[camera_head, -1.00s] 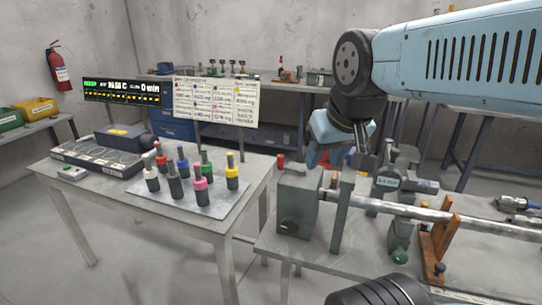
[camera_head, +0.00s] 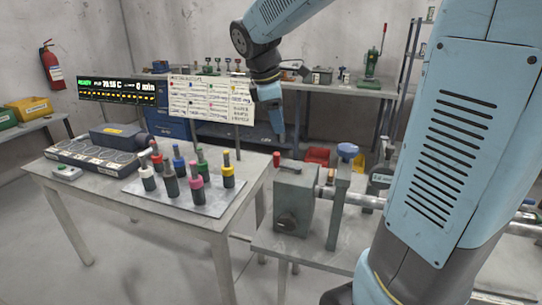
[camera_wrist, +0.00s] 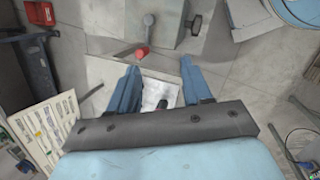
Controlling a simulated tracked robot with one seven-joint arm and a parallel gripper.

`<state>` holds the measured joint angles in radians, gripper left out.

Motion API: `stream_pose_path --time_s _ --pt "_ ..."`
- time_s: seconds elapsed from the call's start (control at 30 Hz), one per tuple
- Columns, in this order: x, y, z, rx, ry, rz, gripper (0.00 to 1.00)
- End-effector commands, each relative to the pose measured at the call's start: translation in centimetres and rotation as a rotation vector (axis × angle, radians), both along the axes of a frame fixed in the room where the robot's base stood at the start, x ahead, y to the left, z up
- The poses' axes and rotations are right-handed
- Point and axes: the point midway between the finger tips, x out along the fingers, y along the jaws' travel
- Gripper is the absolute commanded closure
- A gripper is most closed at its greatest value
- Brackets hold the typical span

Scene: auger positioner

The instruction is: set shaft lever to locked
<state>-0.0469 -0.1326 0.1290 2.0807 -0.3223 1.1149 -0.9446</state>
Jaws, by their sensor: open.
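A grey housing block (camera_head: 294,200) stands at the left end of the right-hand bench. A short lever with a red knob (camera_head: 277,159) sits on its top, the knob toward the left side. The red knob also shows in the wrist view (camera_wrist: 141,53), with its grey arm reaching up from it. My gripper (camera_head: 280,136) hangs above and near this lever, pointing down. In the wrist view my gripper (camera_wrist: 160,66) is open and empty, and the knob is ahead of the left fingertip. I cannot read any lock marking.
A table (camera_head: 222,222) at left holds a plate with several coloured-collared tools (camera_head: 198,185). A display (camera_head: 118,89) and a chart board (camera_head: 200,98) stand behind it. A post with a blue knob (camera_head: 347,150) rises right of the housing.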

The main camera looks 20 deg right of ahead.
Motion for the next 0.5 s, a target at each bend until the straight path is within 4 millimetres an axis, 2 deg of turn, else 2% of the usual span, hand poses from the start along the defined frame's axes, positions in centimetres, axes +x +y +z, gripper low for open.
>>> stream_pose_path --time_s 0.03,0.2,0.33,0.5 --pt "1.5 0.4 -0.6 -0.024 0.039 0.064 0.51" --pt "5.3 1.4 -2.1 -0.098 0.151 0.267 0.51" --pt "7.1 2.0 -2.9 -0.131 0.207 0.369 0.51" --pt "8.0 2.2 -3.5 -0.149 0.239 0.424 0.51"
